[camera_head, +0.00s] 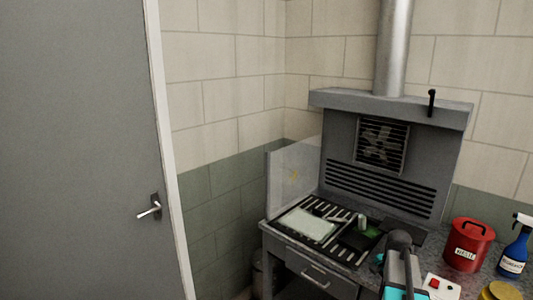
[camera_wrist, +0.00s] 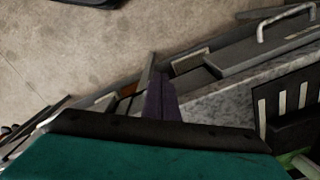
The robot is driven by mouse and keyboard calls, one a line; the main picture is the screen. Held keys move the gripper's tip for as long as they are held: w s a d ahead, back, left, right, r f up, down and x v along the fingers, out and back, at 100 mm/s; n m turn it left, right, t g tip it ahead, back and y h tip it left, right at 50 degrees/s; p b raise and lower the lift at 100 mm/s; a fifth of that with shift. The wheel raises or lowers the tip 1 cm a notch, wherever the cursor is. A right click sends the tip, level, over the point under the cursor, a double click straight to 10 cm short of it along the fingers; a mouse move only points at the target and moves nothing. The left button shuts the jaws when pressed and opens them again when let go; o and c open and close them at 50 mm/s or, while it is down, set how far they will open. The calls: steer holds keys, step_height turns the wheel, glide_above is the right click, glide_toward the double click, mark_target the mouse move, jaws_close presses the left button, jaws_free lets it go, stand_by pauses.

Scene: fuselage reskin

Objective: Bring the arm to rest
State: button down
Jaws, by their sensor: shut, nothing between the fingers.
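My gripper (camera_wrist: 159,80) shows in the wrist view as two dark purple fingers pressed together, with nothing between them. It hangs in front of the speckled grey bench edge, apart from the things there as far as I can tell. A teal and black part of my own arm fills the bottom of the wrist view. In the head view, grey and teal parts that look like my arm stand at the lower right, before the bench; the fingertips cannot be made out there.
A fume-hood bench (camera_head: 310,275) with a slotted top holds a pale sheet (camera_head: 307,224) and small items. A red lidded waste can (camera_head: 467,245), a blue spray bottle (camera_head: 516,250) and a red-buttoned box (camera_head: 440,287) stand right. A drawer handle (camera_wrist: 287,20) juts out.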

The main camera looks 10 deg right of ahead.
steer(key=a+f+n, duration=0.5)
steer(key=a+n, duration=0.1)
steer(key=a, duration=0.6)
steer(key=s+a+f+n, duration=0.1)
steer(key=a+f+n, duration=0.4)
steer(key=a, duration=0.7)
steer(key=a+f+n, duration=0.4)
steer(key=a+n, duration=0.2)
steer(key=a, duration=0.6)
steer(key=s+f+g+b, duration=0.5)
steer(key=s+f+b, duration=0.4)
steer(key=s+f, duration=1.7)
step_height(320, 180, down, 2)
steer(key=shift+s+a+n+g+b, duration=0.15)
steer(key=shift+a+n+g+b, duration=0.2)
steer(key=shift+n+g, duration=0.05)
